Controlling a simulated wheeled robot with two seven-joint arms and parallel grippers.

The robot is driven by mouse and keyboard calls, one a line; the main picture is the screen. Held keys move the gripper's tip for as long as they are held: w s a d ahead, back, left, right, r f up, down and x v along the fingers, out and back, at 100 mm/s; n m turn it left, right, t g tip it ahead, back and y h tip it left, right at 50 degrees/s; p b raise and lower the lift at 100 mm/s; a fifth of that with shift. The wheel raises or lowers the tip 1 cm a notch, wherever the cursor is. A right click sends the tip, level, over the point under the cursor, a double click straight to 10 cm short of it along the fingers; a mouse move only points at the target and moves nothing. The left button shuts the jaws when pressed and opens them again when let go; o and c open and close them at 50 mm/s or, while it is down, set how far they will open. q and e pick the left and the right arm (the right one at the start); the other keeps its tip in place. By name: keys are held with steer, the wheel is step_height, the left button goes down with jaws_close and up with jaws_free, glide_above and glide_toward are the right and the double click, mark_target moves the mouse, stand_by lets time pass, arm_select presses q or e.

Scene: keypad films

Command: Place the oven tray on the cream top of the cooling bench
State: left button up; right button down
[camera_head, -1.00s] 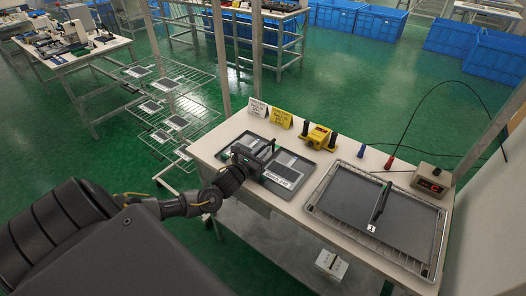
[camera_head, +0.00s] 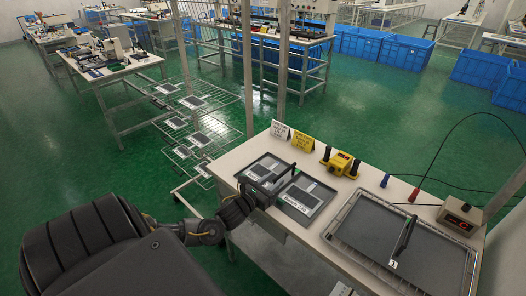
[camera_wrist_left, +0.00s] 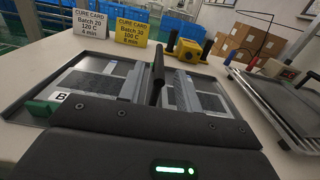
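A large flat grey tray (camera_head: 375,238) with a wire frame around it lies at the right end of the cream bench top (camera_head: 325,240); it looks like the oven tray. A black bar (camera_head: 403,240) with a white "1" tag stands on it. In the left wrist view a black bar (camera_wrist_left: 157,76) rises mid-picture; finger opening is unclear. My right gripper is out of view.
Cure cards, white (camera_head: 280,131) and yellow (camera_head: 302,141), stand behind the small trays. A yellow two-handled device (camera_head: 340,163) and a grey control box (camera_head: 460,217) with cables stand along the back edge. A wire shelf rack (camera_head: 195,125) stands beyond the bench.

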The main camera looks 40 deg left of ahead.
arm_select(q)
steer(key=s, duration=0.6)
steer(key=shift+s+b, duration=0.25)
steer(key=shift+b, duration=0.1)
